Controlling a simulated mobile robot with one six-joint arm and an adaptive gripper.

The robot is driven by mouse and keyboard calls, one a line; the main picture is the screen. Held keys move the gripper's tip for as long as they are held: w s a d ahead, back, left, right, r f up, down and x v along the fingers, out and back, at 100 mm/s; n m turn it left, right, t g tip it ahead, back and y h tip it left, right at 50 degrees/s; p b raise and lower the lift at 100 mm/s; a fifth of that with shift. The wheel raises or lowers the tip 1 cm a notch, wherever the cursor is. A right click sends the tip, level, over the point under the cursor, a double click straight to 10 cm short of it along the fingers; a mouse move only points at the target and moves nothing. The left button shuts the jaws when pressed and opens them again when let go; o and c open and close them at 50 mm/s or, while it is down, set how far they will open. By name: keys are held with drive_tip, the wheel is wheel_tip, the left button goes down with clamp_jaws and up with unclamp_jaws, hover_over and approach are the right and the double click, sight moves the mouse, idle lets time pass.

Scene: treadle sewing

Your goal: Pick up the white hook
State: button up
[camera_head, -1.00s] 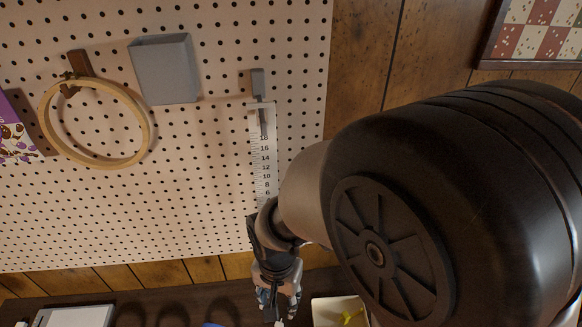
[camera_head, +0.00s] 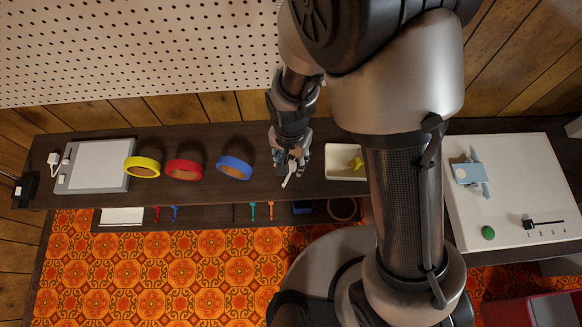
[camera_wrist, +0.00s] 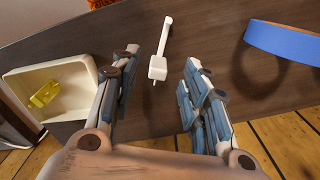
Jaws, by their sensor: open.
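The white hook (camera_wrist: 158,68), a small block with a thin bar, lies on the dark brown shelf (camera_wrist: 220,25). In the wrist view it shows between and just beyond my fingertips, and no finger visibly touches it. In the head view the white hook (camera_head: 289,178) shows just below my fingertips, partly hidden by them. My gripper (camera_head: 291,161) points down over the shelf; its two fingers stand apart in the wrist view (camera_wrist: 161,57), with nothing held.
A cream bin (camera_head: 346,174) with a yellow piece (camera_head: 357,162) stands close on the right. A blue ring (camera_head: 234,168), red ring (camera_head: 184,169) and yellow ring (camera_head: 142,167) stand left. A pegboard (camera_head: 140,50) rises behind. The shelf between hook and blue ring is clear.

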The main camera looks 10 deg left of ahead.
sight(291, 165)
wheel_tip(291, 165, down, 5)
drive_tip(key=shift+w+b, duration=0.1)
drive_tip(key=shift+b, duration=0.95)
drive_tip(key=shift+r, duration=0.1)
drive_tip(key=shift+c, duration=0.2)
drive_tip(key=c, duration=0.9)
